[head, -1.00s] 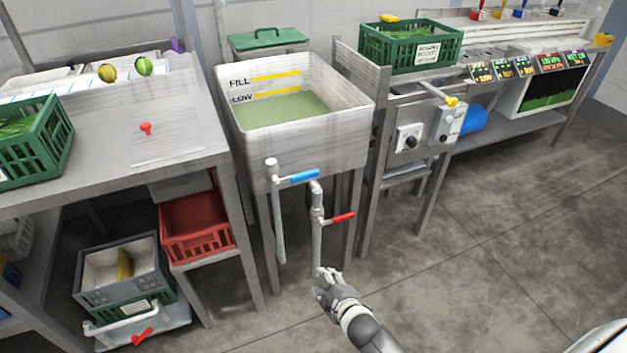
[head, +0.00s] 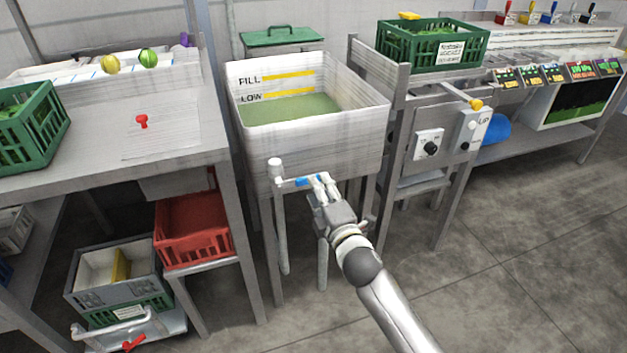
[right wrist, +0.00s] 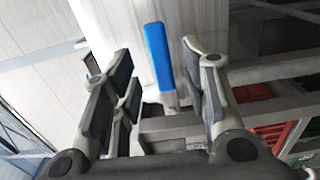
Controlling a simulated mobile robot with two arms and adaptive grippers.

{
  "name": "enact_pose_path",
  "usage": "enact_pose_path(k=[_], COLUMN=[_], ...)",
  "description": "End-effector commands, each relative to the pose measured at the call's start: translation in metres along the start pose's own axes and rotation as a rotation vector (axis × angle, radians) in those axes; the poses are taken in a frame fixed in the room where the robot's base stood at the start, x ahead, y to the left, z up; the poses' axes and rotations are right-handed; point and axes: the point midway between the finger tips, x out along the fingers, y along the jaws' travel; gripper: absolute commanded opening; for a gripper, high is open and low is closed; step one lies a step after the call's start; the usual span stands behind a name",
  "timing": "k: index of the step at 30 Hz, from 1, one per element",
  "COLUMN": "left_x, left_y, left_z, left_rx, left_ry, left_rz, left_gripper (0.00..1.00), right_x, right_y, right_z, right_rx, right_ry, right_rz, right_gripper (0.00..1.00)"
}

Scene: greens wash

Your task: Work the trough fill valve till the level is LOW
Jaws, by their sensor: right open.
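The white trough (head: 310,140) holds greenish water (head: 290,107). Its surface lies at about the lower yellow LOW line (head: 294,95), well below the FILL line (head: 288,75). The blue valve handle (head: 302,182) sits on a pipe at the trough's front and points right. My right gripper (head: 320,184) is at its outer end, partly covering it. In the right wrist view, the blue handle (right wrist: 158,57) stands between the open fingers of my right gripper (right wrist: 155,78); I see no clear contact. My left gripper is out of view.
A bench with a green crate (head: 30,135) and a red crate (head: 192,230) below stand left. A stand with a control box (head: 430,146) and another green crate (head: 432,45) is right of the trough. Floor in front is open.

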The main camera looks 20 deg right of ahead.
Motion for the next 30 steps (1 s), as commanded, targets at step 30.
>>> enact_pose_path(k=[30], left_x=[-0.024], left_y=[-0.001], left_z=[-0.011], left_rx=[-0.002], left_ry=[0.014], left_rz=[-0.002], left_gripper=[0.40], right_x=[0.051], right_y=[-0.001], right_z=[0.000], right_rx=[0.001], right_ry=[0.000], right_rz=[-0.001], right_gripper=[0.10])
